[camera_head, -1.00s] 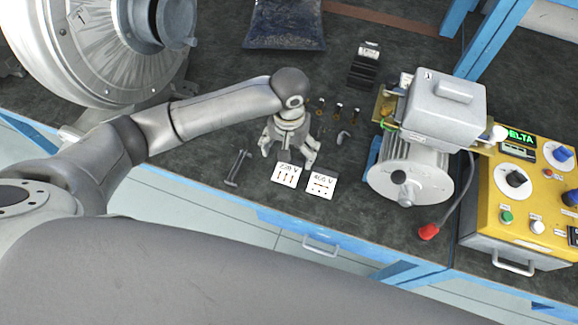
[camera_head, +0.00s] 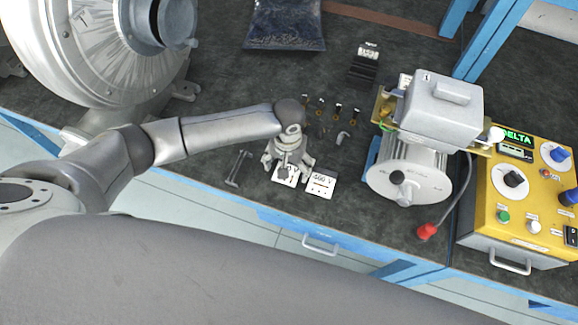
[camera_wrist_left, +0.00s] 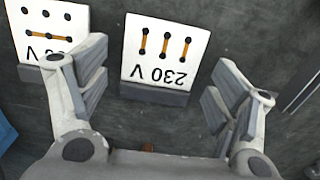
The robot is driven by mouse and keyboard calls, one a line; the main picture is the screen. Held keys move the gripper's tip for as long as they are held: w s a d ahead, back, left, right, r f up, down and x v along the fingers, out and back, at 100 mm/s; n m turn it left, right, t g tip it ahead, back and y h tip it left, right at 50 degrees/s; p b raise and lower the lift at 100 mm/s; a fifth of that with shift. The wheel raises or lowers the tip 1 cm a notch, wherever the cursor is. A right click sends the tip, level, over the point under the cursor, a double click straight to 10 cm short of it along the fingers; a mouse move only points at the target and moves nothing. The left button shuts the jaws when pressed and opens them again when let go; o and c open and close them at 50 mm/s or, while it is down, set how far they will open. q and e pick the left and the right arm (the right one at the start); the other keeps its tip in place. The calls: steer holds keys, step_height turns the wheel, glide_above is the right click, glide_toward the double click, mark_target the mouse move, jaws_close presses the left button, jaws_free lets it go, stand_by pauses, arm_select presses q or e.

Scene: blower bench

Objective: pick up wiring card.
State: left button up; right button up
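Two white wiring cards lie near the front edge of the bench. The 230 V card (camera_wrist_left: 165,50) shows three upright orange links between black dots and has a grey strip along one edge. In the head view the 230 V card (camera_head: 284,176) is partly hidden by my left gripper (camera_head: 286,168). The other card (camera_head: 320,183) lies just to its right; in the left wrist view this second card (camera_wrist_left: 42,35) is at the upper left, partly behind a finger. My left gripper (camera_wrist_left: 160,100) is open, its fingers apart on either side of the 230 V card's near edge. My right gripper is not in view.
A motor (camera_head: 408,178) with a grey terminal box and a yellow control panel (camera_head: 525,200) stand to the right. Small brass links (camera_head: 322,106) lie behind the gripper. A metal tool (camera_head: 238,168) lies left of the cards. A large blower (camera_head: 110,50) fills the back left.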

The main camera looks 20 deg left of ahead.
arm_select(q)
steer(key=c, duration=0.7)
steer(key=shift+o, duration=0.2)
steer(key=shift+r, duration=0.1)
